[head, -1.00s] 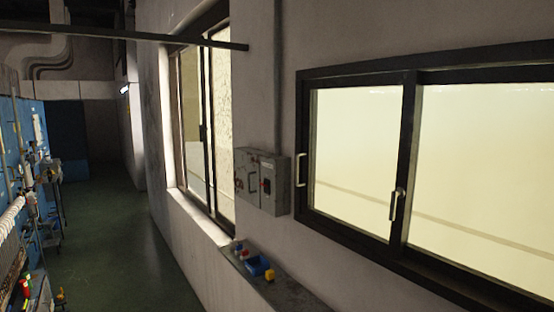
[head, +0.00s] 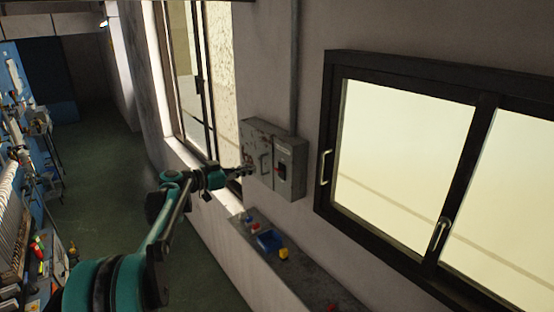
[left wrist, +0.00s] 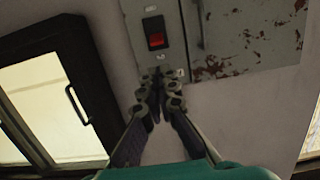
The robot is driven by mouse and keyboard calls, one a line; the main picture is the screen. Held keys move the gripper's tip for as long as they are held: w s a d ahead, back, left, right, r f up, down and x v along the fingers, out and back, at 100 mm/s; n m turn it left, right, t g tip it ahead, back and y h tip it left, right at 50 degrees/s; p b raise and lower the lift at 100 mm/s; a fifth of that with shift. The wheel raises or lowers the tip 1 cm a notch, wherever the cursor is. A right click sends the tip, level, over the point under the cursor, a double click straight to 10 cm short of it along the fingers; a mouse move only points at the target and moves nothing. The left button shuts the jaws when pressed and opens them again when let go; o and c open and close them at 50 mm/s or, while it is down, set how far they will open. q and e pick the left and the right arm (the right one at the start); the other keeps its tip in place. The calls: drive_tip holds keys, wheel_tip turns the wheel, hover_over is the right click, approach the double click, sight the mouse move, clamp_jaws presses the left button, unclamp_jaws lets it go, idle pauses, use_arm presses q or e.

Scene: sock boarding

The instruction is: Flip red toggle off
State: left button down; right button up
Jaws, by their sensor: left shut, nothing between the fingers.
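The red toggle (head: 281,169) sits on the front of a grey wall-mounted electrical box (head: 291,186). In the left wrist view the red toggle (left wrist: 156,39) shows in a black frame near the top, on the box's pale panel. My left gripper (head: 247,168) is in front of the box's left part in the head view. In the left wrist view the left gripper (left wrist: 160,78) has its fingers together and empty, at the box's edge and apart from the toggle in the picture. Whether the fingertips touch the box cannot be told. My right gripper is not in view.
A ledge (head: 300,281) below the box holds a blue bin (head: 269,241) and small red and yellow items. A dark-framed window (head: 400,150) is to the right, another (head: 195,90) to the left. A cluttered rack (head: 15,200) stands at far left; the green floor between is clear.

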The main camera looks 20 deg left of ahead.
sight(281, 164)
use_arm(q)
drive_tip(key=p+x, duration=0.2)
drive_tip(key=x, duration=0.8)
drive_tip(key=shift+s, duration=0.1)
idle(0.3)
